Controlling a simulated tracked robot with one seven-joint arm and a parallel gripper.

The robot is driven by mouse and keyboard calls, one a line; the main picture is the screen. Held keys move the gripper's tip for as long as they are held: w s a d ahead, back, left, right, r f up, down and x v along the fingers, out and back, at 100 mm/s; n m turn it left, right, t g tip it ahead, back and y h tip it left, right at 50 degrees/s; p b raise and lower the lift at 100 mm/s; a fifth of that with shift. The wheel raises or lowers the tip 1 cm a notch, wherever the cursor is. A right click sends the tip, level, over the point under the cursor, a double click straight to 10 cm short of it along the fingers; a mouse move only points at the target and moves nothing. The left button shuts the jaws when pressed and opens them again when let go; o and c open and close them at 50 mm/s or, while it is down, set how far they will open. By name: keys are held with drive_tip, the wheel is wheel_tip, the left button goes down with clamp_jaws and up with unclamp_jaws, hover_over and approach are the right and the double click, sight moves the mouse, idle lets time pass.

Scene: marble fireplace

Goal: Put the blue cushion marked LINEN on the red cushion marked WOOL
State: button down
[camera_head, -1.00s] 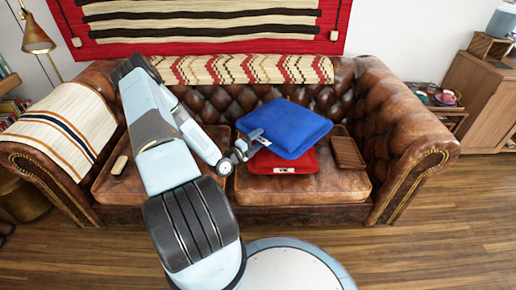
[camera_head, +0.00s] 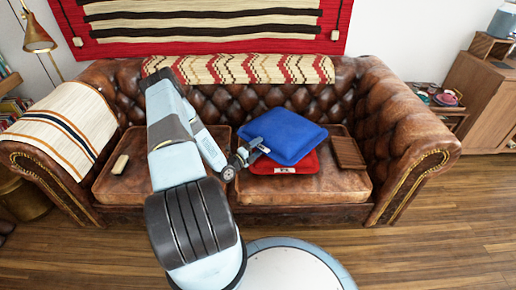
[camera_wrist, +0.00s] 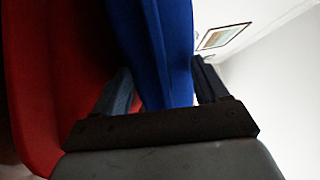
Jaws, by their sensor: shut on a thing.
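The blue cushion (camera_head: 286,135) is over the red cushion (camera_head: 312,164) on the right seat of the brown sofa. My gripper (camera_head: 262,148) is shut on the left edge of the blue cushion. In the wrist view the blue cushion (camera_wrist: 155,45) stands between the two fingers of my gripper (camera_wrist: 158,88). The red cushion (camera_wrist: 45,80) fills the left of that view. The blue cushion hides most of the red one. A pale label with dark marks shows on the red cushion's front edge, too small to read. I cannot tell whether the cushions touch.
A brown tray-like object (camera_head: 347,153) lies right of the cushions on the sofa (camera_head: 300,190). A small beige object (camera_head: 121,164) lies on the left seat. A striped throw (camera_head: 55,125) covers the left armrest and a patterned one (camera_head: 240,69) the backrest. Floor in front is open.

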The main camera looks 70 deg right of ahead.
unclamp_jaws()
idle(0.3)
drive_tip(key=v, duration=1.2)
drive_tip(key=w+a+r+m+y, duration=0.3)
drive_tip(key=w+a+r+m, duration=0.3)
drive_tip(key=r, duration=0.5)
drive_tip(key=w+a+r+m+y, duration=0.35)
drive_tip(key=a+r+m, duration=0.3)
drive_tip(key=r, duration=0.45)
drive_tip(key=w+a+r+m+y, duration=0.2)
drive_tip(key=w+a+r+m, duration=0.35)
drive_tip(key=r+m, duration=0.4)
drive_tip(key=a+r+m+t+y, duration=0.45)
drive_tip(key=a+r+t, duration=0.25)
drive_tip(key=a+r, duration=0.95)
drive_tip(key=s+a+r+m+t+y, duration=0.2)
drive_tip(key=s+a+r+t, duration=0.1)
drive_tip(key=a, duration=0.5)
drive_tip(key=s+a+r+m+t+y, duration=0.2)
drive_tip(key=s+a+r+t, duration=0.2)
drive_tip(key=s+a+r, duration=0.2)
drive_tip(key=shift+a+r, duration=0.15)
drive_tip(key=shift+a, duration=1)
